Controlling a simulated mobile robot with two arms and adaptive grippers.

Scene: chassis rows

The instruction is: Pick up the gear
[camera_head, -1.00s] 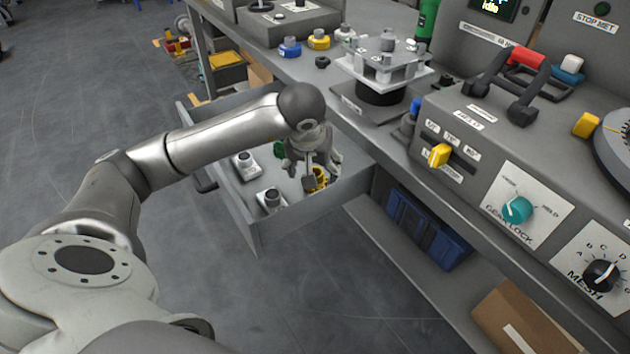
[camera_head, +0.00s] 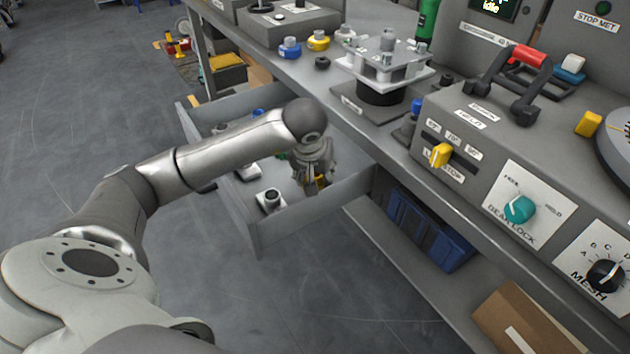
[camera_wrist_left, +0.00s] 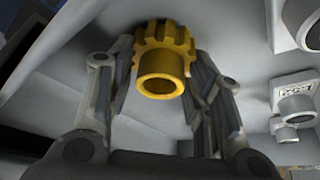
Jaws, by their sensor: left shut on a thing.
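The yellow gear (camera_wrist_left: 163,62) has a toothed rim and a hollow round hub. It sits between the fingers of my left gripper (camera_wrist_left: 160,85) in the left wrist view. In the head view my left gripper (camera_head: 315,180) points down inside the open drawer (camera_head: 290,228), shut on the gear. I cannot tell whether the gear still touches the drawer floor. My right gripper is not in view.
A grey holder with a round post (camera_head: 270,200) stands in the drawer left of the gripper. The bench with a gear fixture (camera_head: 385,65) and control panel (camera_head: 480,140) is to the right. A blue bin (camera_head: 430,228) sits on the shelf below.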

